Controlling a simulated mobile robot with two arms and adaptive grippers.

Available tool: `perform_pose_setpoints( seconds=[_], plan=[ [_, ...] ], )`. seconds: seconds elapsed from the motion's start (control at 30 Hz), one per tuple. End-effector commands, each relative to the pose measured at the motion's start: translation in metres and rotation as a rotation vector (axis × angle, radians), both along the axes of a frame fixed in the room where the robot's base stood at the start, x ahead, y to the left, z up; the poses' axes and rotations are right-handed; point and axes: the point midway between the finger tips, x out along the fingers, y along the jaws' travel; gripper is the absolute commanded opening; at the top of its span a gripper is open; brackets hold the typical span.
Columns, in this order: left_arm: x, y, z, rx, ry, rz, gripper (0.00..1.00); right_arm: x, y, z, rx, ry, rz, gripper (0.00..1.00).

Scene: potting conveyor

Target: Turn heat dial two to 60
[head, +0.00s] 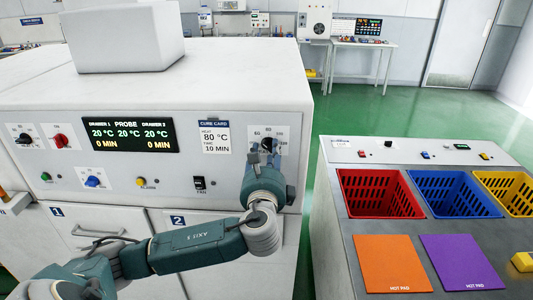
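The heat dial on the right of the oven's front panel sits on a white scale plate (281,132) with small numbers along its top, one of which looks like 60. My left gripper (268,148) is at this dial, in front of it, and hides most of the knob. I cannot tell whether the fingers touch the knob or are open or shut. The dial's pointer setting is hidden. The display (129,135) reads 20 °C for drawer 1, probe and drawer 2. The cure card (215,137) reads heat 80 °C, time 10 min. My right gripper is not in view.
The panel also carries a black dial (24,138), a red dial (60,140), a blue knob (93,181), a yellow alarm button (141,181) and a black fan switch (200,184). To the right stands a bench with red (375,174), blue and yellow baskets.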

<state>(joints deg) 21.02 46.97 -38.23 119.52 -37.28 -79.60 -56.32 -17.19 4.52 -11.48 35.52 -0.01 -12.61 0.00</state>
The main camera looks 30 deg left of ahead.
Motion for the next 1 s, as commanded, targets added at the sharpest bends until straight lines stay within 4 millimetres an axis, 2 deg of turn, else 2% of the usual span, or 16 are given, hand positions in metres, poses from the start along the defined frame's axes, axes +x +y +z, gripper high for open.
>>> perform_pose_setpoints(
  seconds=[0.13, 0.23, 0.6, 0.7, 0.83, 1.0],
  plan=[
    [-0.003, -0.002, 0.001, 0.0, -0.002, -0.001, 0.38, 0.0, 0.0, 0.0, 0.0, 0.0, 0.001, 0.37],
    [-0.012, -0.009, 0.0, -0.002, 0.0, -0.003, 0.38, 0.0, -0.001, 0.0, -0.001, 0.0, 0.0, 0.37],
    [-0.077, -0.048, -0.001, -0.004, 0.001, -0.004, 0.38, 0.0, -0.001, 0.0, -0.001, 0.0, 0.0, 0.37],
    [-0.089, -0.056, -0.001, -0.003, 0.001, -0.003, 0.38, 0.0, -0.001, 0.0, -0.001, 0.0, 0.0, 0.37],
    [-0.099, -0.061, -0.001, -0.001, 0.002, -0.001, 0.38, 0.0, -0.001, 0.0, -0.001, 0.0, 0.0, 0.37],
    [-0.103, -0.063, 0.0, 0.0, 0.0, 0.0, 0.38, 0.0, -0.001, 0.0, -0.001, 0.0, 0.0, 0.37]
  ],
)
